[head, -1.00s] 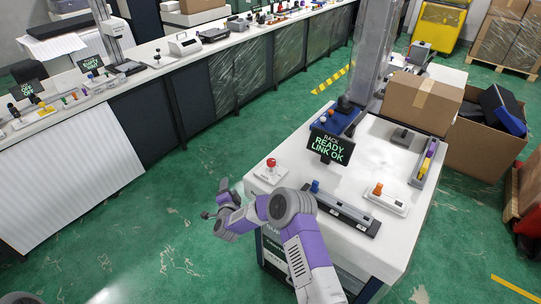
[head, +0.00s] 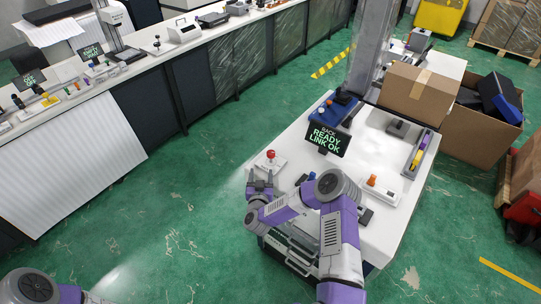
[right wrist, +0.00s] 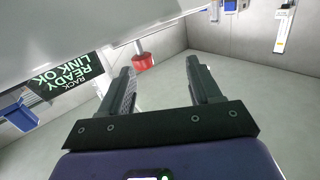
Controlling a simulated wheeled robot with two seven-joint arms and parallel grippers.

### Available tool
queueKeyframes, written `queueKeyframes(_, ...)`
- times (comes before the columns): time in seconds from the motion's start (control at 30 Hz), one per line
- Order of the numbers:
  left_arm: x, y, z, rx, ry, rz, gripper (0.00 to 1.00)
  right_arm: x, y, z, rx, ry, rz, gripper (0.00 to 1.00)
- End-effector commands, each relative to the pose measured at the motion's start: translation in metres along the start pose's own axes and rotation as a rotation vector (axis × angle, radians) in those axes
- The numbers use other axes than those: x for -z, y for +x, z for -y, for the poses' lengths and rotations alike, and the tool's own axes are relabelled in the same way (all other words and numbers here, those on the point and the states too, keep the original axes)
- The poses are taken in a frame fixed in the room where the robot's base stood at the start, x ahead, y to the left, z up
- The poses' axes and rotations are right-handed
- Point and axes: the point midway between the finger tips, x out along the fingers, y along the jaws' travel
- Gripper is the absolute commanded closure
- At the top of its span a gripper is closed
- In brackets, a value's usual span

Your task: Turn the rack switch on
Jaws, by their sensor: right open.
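The white table (head: 350,185) carries a display (head: 327,139) reading "RACK READY LINK OK". A red-topped knob (head: 270,154) stands upright on a small white base at the table's left corner. I cannot tell for sure which control is the rack switch. My right gripper (head: 262,174) is open and empty, just in front of the red knob at the table edge. In the right wrist view the red knob (right wrist: 143,62) shows beyond and between the spread fingers (right wrist: 160,75), apart from them. My left gripper is out of view.
A white box with an orange knob (head: 371,181), a strip with yellow and purple parts (head: 418,151) and a blue box of knobs (head: 330,109) share the table. A cardboard box (head: 418,94) stands behind. Green floor is open to the left.

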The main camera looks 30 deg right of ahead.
Motion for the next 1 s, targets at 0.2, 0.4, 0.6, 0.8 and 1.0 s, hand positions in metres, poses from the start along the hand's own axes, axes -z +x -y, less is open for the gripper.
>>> queueKeyframes(0.2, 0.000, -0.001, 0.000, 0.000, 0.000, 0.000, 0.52, 0.018, 0.015, -0.027, -0.110, -0.043, -0.072, 0.37)
queueKeyframes(0.4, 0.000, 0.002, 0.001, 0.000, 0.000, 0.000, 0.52, 0.019, 0.043, -0.030, -0.112, -0.042, -0.071, 0.37)
queueKeyframes(0.6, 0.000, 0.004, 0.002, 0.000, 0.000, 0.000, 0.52, 0.021, 0.070, -0.032, -0.108, -0.042, -0.071, 0.37)
queueKeyframes(0.8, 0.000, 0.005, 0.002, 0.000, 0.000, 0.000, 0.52, 0.022, 0.083, -0.033, -0.107, -0.043, -0.069, 0.37)
queueKeyframes(1.0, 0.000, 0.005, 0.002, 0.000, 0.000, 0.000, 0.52, 0.022, 0.084, -0.033, -0.105, -0.043, -0.069, 0.37)
